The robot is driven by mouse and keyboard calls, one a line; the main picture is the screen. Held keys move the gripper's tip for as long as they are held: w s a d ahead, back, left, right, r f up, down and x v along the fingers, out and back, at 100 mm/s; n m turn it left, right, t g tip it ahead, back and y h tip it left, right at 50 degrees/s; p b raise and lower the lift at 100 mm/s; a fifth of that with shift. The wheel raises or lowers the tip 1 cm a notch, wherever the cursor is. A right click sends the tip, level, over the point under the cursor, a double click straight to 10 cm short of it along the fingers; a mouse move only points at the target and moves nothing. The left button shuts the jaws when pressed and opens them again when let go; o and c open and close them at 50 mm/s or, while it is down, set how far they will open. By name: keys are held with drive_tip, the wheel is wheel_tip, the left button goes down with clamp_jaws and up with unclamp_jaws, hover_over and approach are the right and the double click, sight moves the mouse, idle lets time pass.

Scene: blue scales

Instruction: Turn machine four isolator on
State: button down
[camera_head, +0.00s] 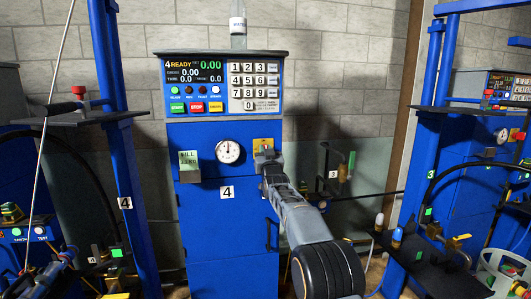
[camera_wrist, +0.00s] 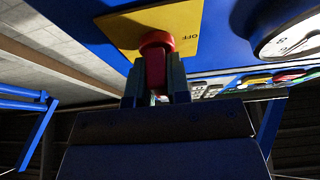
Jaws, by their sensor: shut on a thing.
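The blue machine (camera_head: 225,215) marked 4 stands in the middle of the head view. Its isolator is a red handle (camera_wrist: 156,42) on a yellow plate (camera_wrist: 186,26), seen close in the wrist view. The word OFF is readable on the plate. The plate also shows in the head view (camera_head: 267,143), right of the round dial. My gripper (camera_wrist: 155,86) is shut on the red handle, with a dark finger on each side of it. In the head view my gripper (camera_head: 267,158) and arm cover most of the handle.
A round gauge (camera_head: 228,151) sits left of the isolator and shows in the wrist view (camera_wrist: 291,30). Above are a display and keypad (camera_head: 255,82). Blue posts (camera_head: 128,190) and other machines stand at both sides.

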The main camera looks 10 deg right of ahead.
drive_tip(key=c, duration=1.1)
unclamp_jaws()
drive_tip(key=b+v, duration=0.3)
drive_tip(key=v, duration=1.1)
drive_tip(key=shift+w+f+b, duration=0.1)
drive_tip(key=shift+b, duration=0.3)
